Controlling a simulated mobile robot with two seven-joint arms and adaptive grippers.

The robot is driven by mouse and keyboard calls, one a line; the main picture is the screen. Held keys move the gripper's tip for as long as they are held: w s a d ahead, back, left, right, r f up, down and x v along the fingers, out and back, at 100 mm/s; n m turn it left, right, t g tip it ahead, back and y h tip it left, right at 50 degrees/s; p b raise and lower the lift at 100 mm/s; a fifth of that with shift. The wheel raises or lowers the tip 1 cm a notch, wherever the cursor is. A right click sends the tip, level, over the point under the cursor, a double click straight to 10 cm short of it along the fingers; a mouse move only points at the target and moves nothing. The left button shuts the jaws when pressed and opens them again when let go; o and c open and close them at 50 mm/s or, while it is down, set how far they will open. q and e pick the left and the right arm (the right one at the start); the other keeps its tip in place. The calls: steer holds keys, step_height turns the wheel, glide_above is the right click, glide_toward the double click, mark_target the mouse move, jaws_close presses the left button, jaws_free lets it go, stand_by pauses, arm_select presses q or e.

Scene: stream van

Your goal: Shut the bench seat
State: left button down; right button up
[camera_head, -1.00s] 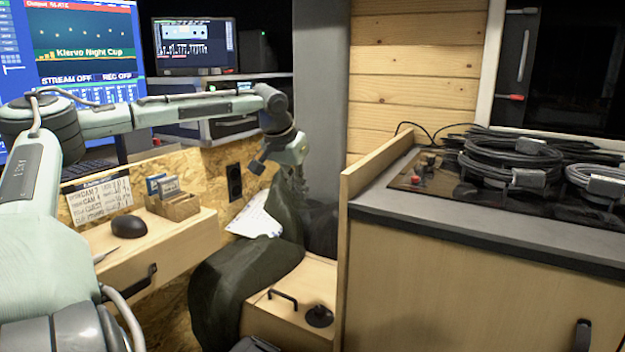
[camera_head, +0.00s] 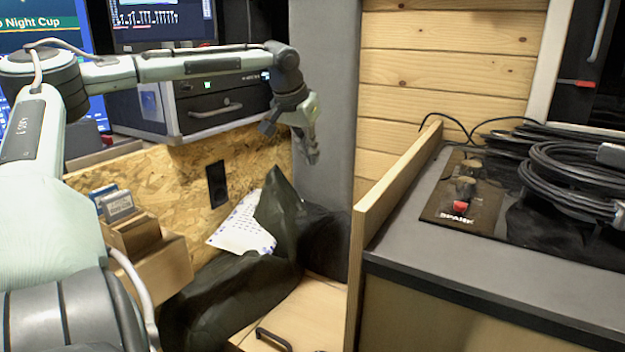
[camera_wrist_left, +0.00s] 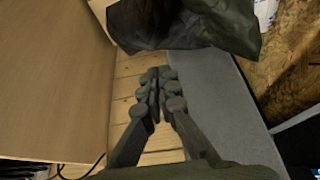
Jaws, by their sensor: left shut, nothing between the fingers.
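The bench seat (camera_head: 310,318) is a low pale-wood box top at the bottom middle of the head view, with a black handle (camera_head: 273,338) near its front. Dark crumpled fabric (camera_head: 230,295) covers its left and back parts, so I cannot tell how its lid stands. My left gripper (camera_head: 312,158) is shut and empty, above and behind the bench, in front of the grey pillar. In the left wrist view, the closed fingers (camera_wrist_left: 156,76) point toward the dark fabric (camera_wrist_left: 190,28), with no contact visible. My right gripper is not in view.
An upright wooden panel (camera_head: 382,225) stands between the bench and the grey-topped counter (camera_head: 420,240), which carries coiled black cables (camera_head: 570,165). The grey pillar (camera_head: 325,95) rises behind. A white sheet (camera_head: 240,230) lies by the chipboard wall. Card boxes (camera_head: 135,235) stand left.

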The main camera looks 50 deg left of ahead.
arm_select(q)
step_height(320, 180, down, 9)
steer(key=shift+w+f, duration=0.15)
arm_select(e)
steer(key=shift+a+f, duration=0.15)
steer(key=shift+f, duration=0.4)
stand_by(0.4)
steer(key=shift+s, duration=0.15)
